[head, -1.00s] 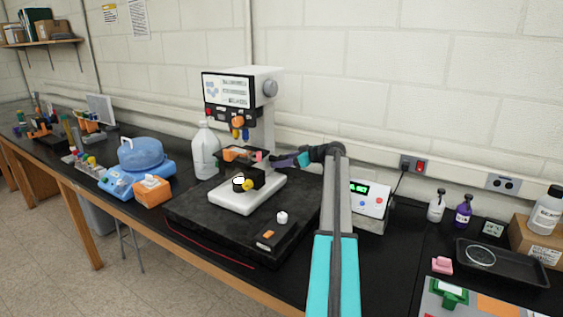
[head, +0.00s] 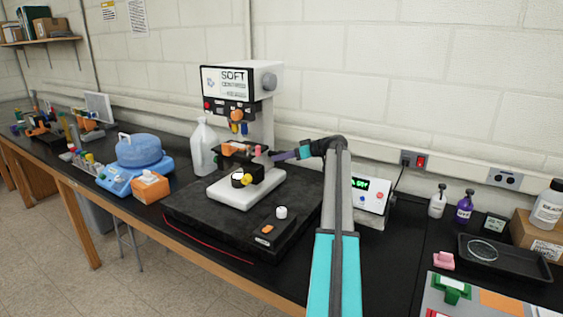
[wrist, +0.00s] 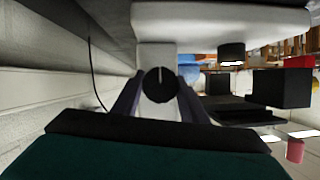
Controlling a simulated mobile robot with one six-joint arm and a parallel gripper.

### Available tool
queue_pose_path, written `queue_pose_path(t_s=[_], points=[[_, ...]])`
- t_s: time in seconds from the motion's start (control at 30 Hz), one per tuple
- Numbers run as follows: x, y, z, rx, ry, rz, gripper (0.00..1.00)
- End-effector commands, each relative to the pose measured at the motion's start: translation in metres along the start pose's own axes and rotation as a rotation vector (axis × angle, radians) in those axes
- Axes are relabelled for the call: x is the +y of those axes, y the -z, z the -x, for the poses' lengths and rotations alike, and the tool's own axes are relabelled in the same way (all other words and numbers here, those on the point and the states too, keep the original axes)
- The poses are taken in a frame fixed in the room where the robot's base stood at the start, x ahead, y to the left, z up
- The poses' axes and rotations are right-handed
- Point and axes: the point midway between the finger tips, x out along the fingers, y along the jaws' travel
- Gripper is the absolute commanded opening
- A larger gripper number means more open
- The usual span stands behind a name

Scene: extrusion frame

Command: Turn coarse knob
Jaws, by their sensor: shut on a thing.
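The microscope (head: 240,190) stands on a black slab with its white column rising at the back. In the wrist view, a round black knob (wrist: 159,86) with a pale line across its face sits on the white body. My gripper (wrist: 160,78) has one finger on each side of this knob and is shut on it. In the head view, my gripper (head: 277,156) reaches in from the right to the microscope column. The knob cannot be made out there, behind the fingers.
A power unit with a green display (head: 361,192) stands right of the microscope, close to my arm. A translucent jug (head: 204,150) is left of the column. An orange box (head: 150,187) and blue device (head: 138,165) stand further left.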

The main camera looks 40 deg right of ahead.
Motion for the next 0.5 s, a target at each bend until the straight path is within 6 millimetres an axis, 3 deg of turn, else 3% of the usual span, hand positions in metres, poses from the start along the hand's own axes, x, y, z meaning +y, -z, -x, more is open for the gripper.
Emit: queue_pose_path(t_s=[0.37,0.4,0.5], points=[[-0.0007,0.0,-0.0001,0.0,0.013,-0.028,0.17],[-0.0007,0.0,-0.0001,0.0,0.013,-0.028,0.41],[-0.0008,0.0,-0.0003,-0.001,0.012,-0.028,0.57]])
